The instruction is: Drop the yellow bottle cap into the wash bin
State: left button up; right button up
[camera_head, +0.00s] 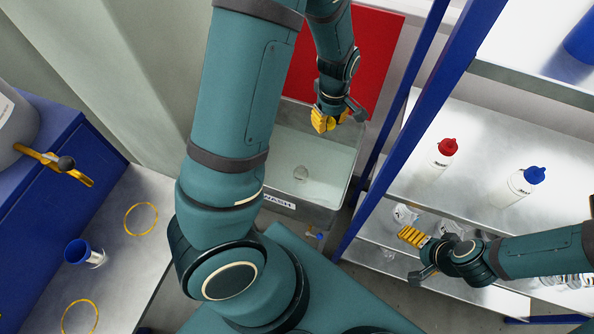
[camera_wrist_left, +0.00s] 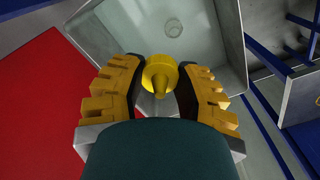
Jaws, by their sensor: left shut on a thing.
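The yellow bottle cap (camera_wrist_left: 160,75) is between the two yellow finger pads of my left gripper, its narrow tip toward the wrist camera. My left gripper (camera_head: 327,119) is shut on it; I cannot make the cap out from the pads in the head view. The wash bin (camera_head: 340,162) is a grey basin with a label on its front and a round drain. It also shows beyond the cap in the left wrist view (camera_wrist_left: 215,50). The left gripper is over the far part of the bin.
A red panel (camera_head: 378,50) stands behind the bin. A blue-framed rack (camera_head: 405,118) borders it on the right, with a red-capped bottle (camera_head: 440,157) and a blue-capped bottle (camera_head: 522,184).

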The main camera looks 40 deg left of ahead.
pick_arm(q)
jog(key=s+a+f+n, duration=0.1)
jog(key=a+f+n, duration=0.2)
jog(key=a+n, duration=0.45)
jog(key=s+a+f+n, duration=0.1)
jog(key=a+f+n, duration=0.3)
jog(key=n, duration=0.6)
jog(key=shift+n, duration=0.25)
notch_tip(320, 180, down, 6)
jog(key=b, duration=0.6)
jog(key=shift+a+r, duration=0.1)
jog(key=shift+a, duration=0.05)
jog(key=o, duration=0.8)
jog(key=shift+c, duration=0.2)
notch_tip(320, 180, up, 12)
